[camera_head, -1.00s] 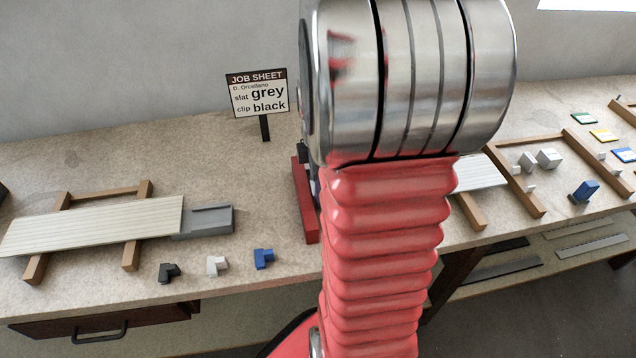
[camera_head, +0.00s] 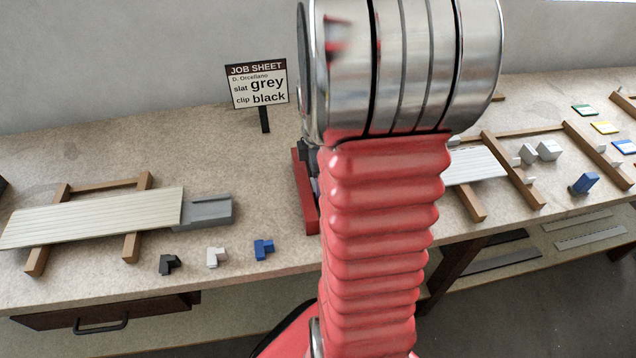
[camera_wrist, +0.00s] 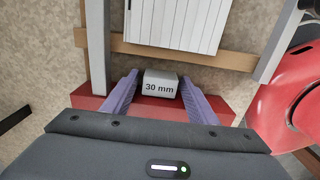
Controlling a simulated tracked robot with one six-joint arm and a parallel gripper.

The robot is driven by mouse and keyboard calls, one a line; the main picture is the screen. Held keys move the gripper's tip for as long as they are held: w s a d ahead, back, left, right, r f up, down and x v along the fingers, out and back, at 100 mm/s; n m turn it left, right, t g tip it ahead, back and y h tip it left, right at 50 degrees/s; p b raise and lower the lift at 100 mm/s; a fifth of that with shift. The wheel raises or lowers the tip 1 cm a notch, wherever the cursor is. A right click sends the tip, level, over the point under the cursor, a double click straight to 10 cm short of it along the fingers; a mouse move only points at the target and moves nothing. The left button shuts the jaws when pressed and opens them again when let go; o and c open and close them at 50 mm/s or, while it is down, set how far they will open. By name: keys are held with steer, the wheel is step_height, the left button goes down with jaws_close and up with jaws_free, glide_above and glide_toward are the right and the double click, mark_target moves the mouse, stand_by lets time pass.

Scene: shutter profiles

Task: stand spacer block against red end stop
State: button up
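The spacer block, a light grey block marked 30 mm (camera_wrist: 160,84), sits at the red end stop (camera_wrist: 160,108) in the wrist view, on the slat side. Its lower edge meets the red in the picture; I cannot tell whether they touch. My gripper (camera_wrist: 158,86) has its two purple fingers on either side of the block, with a narrow gap showing at each side, so it looks open around it. In the head view the red end stop (camera_head: 305,192) shows left of my arm. My arm hides the block and gripper there.
A pale slatted panel (camera_wrist: 180,22) lies across a wooden rail (camera_wrist: 228,57) beyond the block. Grey upright bars (camera_wrist: 97,45) flank it. At left lie another slat panel (camera_head: 95,217) and black, white and blue clips (camera_head: 170,264). A job sheet (camera_head: 257,85) stands behind.

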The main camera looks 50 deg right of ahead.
steer(key=shift+o, duration=0.7)
steer(key=shift+r, duration=0.1)
step_height(320, 180, up, 14)
steer(key=shift+f, duration=0.25)
stand_by(1.0)
